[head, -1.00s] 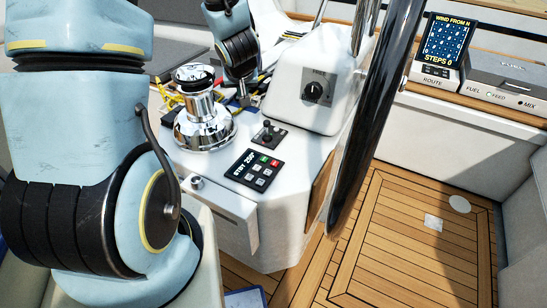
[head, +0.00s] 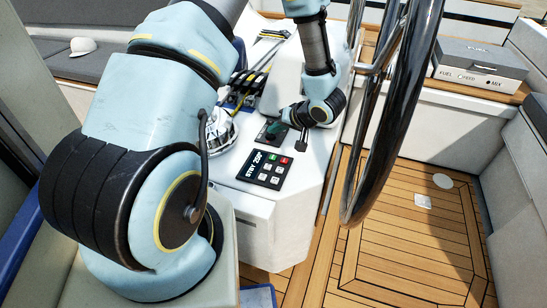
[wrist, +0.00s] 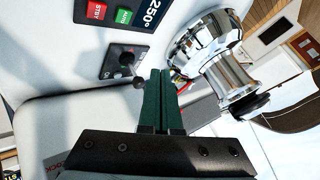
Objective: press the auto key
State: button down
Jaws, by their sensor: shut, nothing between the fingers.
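The autopilot keypad (head: 264,168) lies on the white console in the head view, reading "STBY 250°". Its green AUTO key (head: 271,157) is beside a red key (head: 284,160). In the wrist view the AUTO key (wrist: 124,15) is labelled and sits at the top, right of the red STBY key (wrist: 96,9). My gripper (wrist: 160,72) is shut and empty, its green fingers pressed together. The fingertips show below and right of the AUTO key, apart from it in the picture. In the head view my gripper (head: 271,128) is over the console just beyond the keypad.
A small joystick (wrist: 138,83) on a dark plate shows right by the fingers. The chrome winch (wrist: 215,45) stands to their right. The steering wheel (head: 400,110) rises right of the console. Teak floor (head: 410,240) beyond it is clear.

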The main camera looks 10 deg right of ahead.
jog(key=shift+f, duration=0.1)
jog(key=b, duration=0.7)
send_over(275, 159)
notch_tip(275, 159, down, 6)
jog(key=shift+f, duration=1.3)
jog(key=shift+f, duration=0.15)
dwell(0.5)
jog(key=shift+f, duration=0.25)
jog(key=shift+f, duration=0.5)
dwell(0.7)
jog(key=shift+r, duration=0.15)
jog(key=shift+r+p, duration=0.75)
jog(key=shift+p, duration=0.1)
jog(key=shift+r, duration=0.1)
